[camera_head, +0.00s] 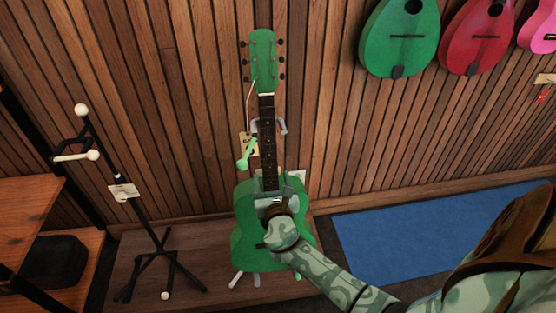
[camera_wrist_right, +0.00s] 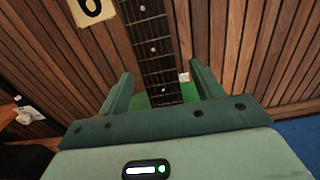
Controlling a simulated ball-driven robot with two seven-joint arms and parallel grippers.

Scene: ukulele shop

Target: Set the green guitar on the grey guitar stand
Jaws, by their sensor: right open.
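The green guitar (camera_head: 252,215) stands upright on the wooden platform, its headstock (camera_head: 263,55) up against the slatted wall. The grey guitar stand (camera_head: 282,126) shows as a grey cradle arm beside the neck and pale feet (camera_head: 237,279) under the body; the rest is hidden behind the guitar. The guitar appears to rest on it. My right gripper (camera_head: 271,188) is open at the lower neck, in front of the body. In the right wrist view its two fingers stand apart on either side of the dark fretboard (camera_wrist_right: 152,50). My left gripper is not in view.
A black stand (camera_head: 148,225) with pale ball tips is at the left on the platform (camera_head: 200,285). Wooden shelves (camera_head: 25,215) are at the far left. A blue mat (camera_head: 400,235) lies clear at the right. Green (camera_head: 400,45) and red (camera_head: 477,38) instruments hang on the wall.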

